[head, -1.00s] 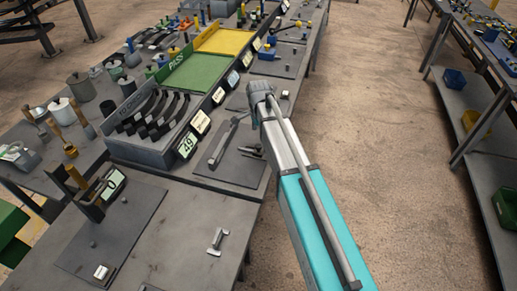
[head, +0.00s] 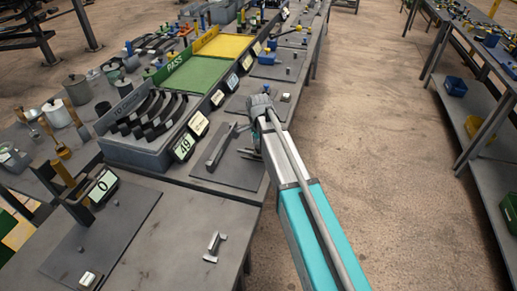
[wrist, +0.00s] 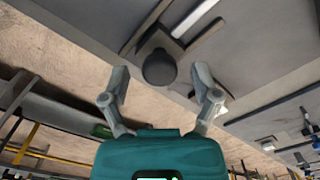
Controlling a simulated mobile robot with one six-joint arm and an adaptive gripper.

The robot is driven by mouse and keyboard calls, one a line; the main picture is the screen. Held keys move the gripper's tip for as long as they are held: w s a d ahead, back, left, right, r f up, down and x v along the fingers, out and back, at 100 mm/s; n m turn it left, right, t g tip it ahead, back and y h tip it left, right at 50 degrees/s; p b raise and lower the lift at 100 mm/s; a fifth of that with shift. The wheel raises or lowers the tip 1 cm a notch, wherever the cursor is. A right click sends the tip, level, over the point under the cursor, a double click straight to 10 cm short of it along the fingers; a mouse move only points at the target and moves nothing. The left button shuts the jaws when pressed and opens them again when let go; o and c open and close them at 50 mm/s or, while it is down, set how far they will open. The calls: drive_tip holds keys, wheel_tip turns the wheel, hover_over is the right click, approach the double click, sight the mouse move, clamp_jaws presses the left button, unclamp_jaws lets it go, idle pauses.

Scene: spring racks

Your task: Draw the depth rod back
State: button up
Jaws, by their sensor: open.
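A dark round knob (wrist: 159,68) shows in the wrist view, seemingly the near end of the depth rod; the shaft behind it is hidden. It lies between the spread fingers of my gripper (wrist: 162,84), with space visible on both sides. A pale bar (wrist: 196,17) on a dark plate lies beyond it. In the head view a grey bar (head: 219,147) sits on a dark base plate (head: 216,175) at the bench edge. My gripper (head: 250,153) is small there, at the plate's right side, partly hidden by my arm. The rod cannot be made out clearly in the head view.
A tray of black curved pieces (head: 153,151) and a display reading 49 (head: 184,147) stand left of the plate. A small metal piece (head: 214,246) lies on the near bench. Green and yellow bins are farther back. The floor (head: 350,150) right of the bench is clear.

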drive_tip(key=shift+f, duration=0.1)
clamp_jaws()
drive_tip(key=shift+s+d, duration=0.2)
drive_tip(key=shift+d, duration=0.3)
drive_tip(key=shift+s+d, duration=0.2)
drive_tip(key=shift+d, duration=0.3)
unclamp_jaws()
drive_tip(key=shift+d, duration=0.1)
drive_tip(key=shift+w+a, duration=0.1)
drive_tip(key=shift+a, duration=0.15)
